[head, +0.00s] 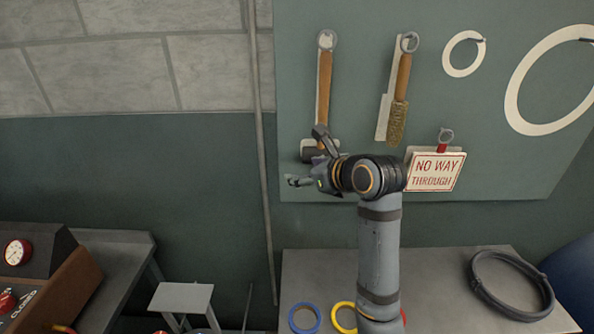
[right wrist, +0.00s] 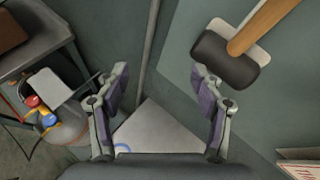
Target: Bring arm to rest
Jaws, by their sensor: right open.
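My right arm (head: 379,245) rises from the bottom of the head view and bends to the left at its wrist. My right gripper (head: 308,160) is open and empty, in front of the pegboard's lower left part, close to the mallet head in the picture. In the right wrist view the two fingers of the right gripper (right wrist: 158,80) stand wide apart with nothing between them. My left gripper is not in view.
A mallet (head: 324,95), a brush (head: 399,95) and a "NO WAY THROUGH" sign (head: 436,170) hang on the green board (head: 480,110). Below is a grey table (head: 440,290) with blue (head: 291,318) and yellow (head: 334,315) rings and a black hose loop (head: 478,287). A stool (head: 182,297) stands left.

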